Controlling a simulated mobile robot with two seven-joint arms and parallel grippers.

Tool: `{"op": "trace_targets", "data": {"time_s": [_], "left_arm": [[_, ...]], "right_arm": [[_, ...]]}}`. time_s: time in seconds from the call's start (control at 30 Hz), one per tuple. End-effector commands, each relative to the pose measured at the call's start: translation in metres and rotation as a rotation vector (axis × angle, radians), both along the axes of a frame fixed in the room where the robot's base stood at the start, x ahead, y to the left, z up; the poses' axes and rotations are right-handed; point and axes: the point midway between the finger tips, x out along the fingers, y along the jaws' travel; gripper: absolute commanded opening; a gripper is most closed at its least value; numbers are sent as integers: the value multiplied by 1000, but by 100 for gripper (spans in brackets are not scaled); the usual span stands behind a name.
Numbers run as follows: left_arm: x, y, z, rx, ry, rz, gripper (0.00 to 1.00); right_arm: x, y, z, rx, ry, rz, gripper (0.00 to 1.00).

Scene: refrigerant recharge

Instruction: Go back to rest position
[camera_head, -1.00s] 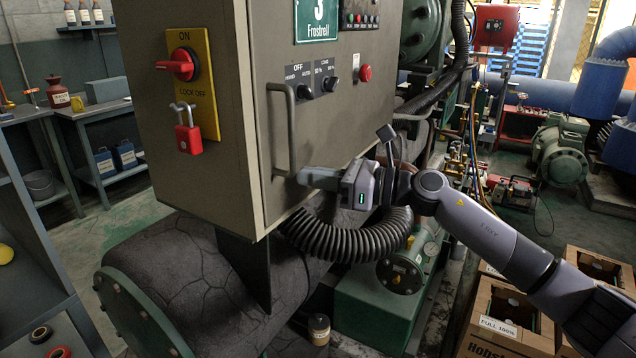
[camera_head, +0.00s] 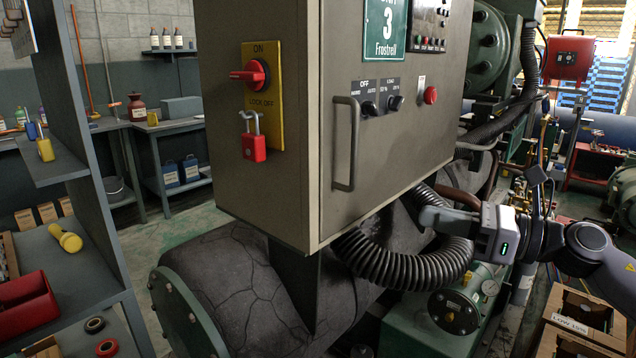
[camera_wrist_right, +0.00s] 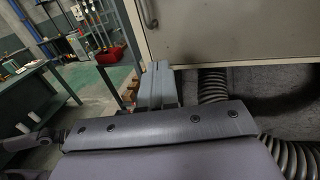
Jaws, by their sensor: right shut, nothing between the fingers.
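My right gripper (camera_head: 424,215) is shut and empty. It is in front of the ribbed black hose (camera_head: 405,262), to the right of and below the grey door handle (camera_head: 345,145), apart from it. In the right wrist view its closed grey fingers (camera_wrist_right: 158,84) point toward the lower edge of the cabinet, with nothing between them. The grey control cabinet (camera_head: 285,100) has its door closed. My left gripper is not in view.
A grey shelf (camera_head: 60,165) with a yellow flashlight (camera_head: 66,238) and a red bin (camera_head: 28,300) stands at the left. The large dark cylinder (camera_head: 235,275) lies below the cabinet.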

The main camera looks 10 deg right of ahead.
Motion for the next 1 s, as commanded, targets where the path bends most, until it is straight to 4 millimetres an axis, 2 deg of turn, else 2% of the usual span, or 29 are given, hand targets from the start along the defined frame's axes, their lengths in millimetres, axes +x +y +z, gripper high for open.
{"op": "trace_targets", "data": {"time_s": [0.13, 0.27, 0.47, 0.57, 0.67, 0.77, 0.9, 1.0], "left_arm": [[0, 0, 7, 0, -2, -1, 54], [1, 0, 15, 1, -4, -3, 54], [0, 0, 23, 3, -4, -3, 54], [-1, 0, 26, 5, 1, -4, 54], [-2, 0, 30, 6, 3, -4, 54], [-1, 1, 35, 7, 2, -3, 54], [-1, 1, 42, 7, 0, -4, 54], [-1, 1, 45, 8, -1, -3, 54]], "right_arm": [[-2, 18, -23, 221, 168, -2, 0], [-6, 32, -56, 541, 422, -37, 0], [-21, 37, -121, 1055, 838, -151, 0], [-36, 36, -161, 1314, 1043, -236, 0], [-58, 35, -204, 1575, 1240, -341, 0], [-89, 34, -249, 1842, 1418, -470, 0], [-143, 36, -305, 2201, 1615, -674, 0], [-180, 40, -334, 2410, 1698, -808, 0]]}}
